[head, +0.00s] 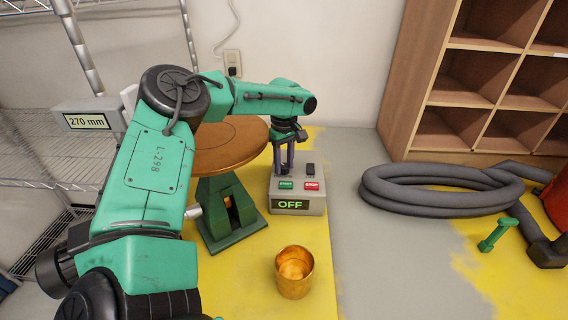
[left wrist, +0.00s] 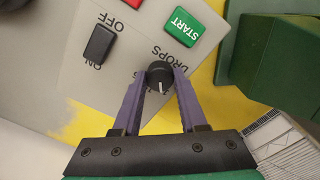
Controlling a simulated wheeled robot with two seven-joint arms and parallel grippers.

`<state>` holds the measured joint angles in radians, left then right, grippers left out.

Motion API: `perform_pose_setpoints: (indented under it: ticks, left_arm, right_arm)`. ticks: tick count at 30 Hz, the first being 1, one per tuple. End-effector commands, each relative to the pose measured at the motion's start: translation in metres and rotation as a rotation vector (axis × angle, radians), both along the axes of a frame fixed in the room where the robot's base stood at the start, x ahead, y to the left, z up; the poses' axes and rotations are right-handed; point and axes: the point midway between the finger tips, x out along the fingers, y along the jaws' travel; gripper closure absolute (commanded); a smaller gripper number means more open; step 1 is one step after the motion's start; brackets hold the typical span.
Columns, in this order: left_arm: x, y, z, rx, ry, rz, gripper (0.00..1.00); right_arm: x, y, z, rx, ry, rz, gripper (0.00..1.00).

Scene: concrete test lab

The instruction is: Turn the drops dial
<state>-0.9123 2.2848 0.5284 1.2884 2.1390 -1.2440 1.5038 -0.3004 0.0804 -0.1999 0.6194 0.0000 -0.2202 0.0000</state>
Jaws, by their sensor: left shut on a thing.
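The control box (head: 315,205) is a pale grey panel with a green START button (head: 286,184), a red STOP button (head: 312,185) and a display reading OFF (head: 291,204). In the left wrist view, the drops dial (left wrist: 160,72) is a small black round knob with a white mark pointing towards the picture's bottom, next to the partly covered DROPS label. My left gripper (left wrist: 160,82) is shut on the dial, its purple fingers on either side. In the head view, my left gripper (head: 284,160) comes down on the box from above, and the dial is hidden.
A black switch (left wrist: 99,43) marked ON and OFF sits beside the dial. A round brown table on a green stand (head: 232,215) is left of the box. A copper cup (head: 294,272) stands in front. A coiled grey hose (head: 440,190) and wooden shelves (head: 400,95) are right.

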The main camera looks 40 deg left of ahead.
Motion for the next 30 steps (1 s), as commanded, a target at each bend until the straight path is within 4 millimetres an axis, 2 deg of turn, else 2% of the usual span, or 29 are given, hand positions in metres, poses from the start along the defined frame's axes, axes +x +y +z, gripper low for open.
perform_pose_setpoints:
  ticks: [8, 30]
  left_arm:
    - [-0.0001, -0.0002, -0.0009, -0.002, 0.001, -0.206, 1.0]
    - [-0.0003, -0.0003, 0.0, -0.001, 0.002, -0.91, 1.0]
  right_arm:
    - [0.0, 0.0, -0.0032, 0.0, 0.0, 0.0, 0.5]
    - [0.0005, 0.0004, -0.0028, 0.0, -0.001, 0.0, 0.5]
